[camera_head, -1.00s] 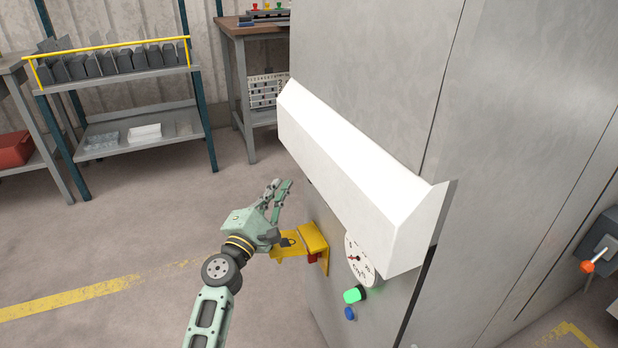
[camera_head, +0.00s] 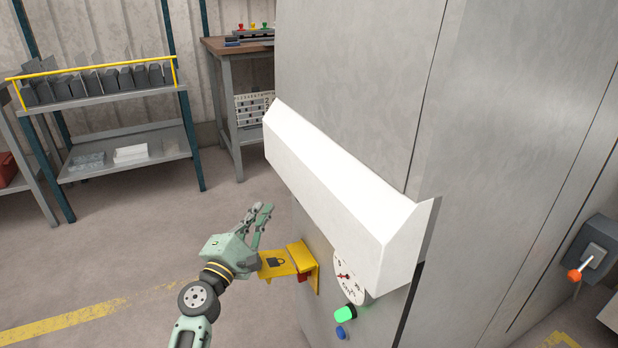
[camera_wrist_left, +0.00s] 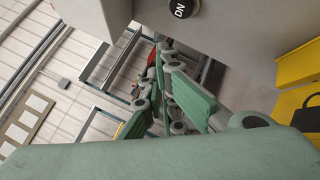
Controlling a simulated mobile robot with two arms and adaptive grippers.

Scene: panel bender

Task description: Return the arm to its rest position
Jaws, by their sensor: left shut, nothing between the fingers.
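My left gripper (camera_head: 262,208) is pale green and shut with nothing in it. It is in front of the grey machine's left face, below the white sloped hood (camera_head: 340,190). Its fingers point up and away in the head view. The gripper's body overlaps the left end of a yellow lockout flap (camera_head: 277,263) with a padlock sign; I cannot tell whether they touch. In the left wrist view the green fingers (camera_wrist_left: 165,62) show close together, with yellow parts (camera_wrist_left: 300,65) at the right edge. My right gripper is not in view.
Below the hood are a round dial (camera_head: 348,278), a green button (camera_head: 345,314) and a blue button (camera_head: 340,332). A lever with an orange knob (camera_head: 574,275) is at the right. A shelf rack (camera_head: 125,135) and a bench (camera_head: 240,44) stand behind. The floor at the left is open.

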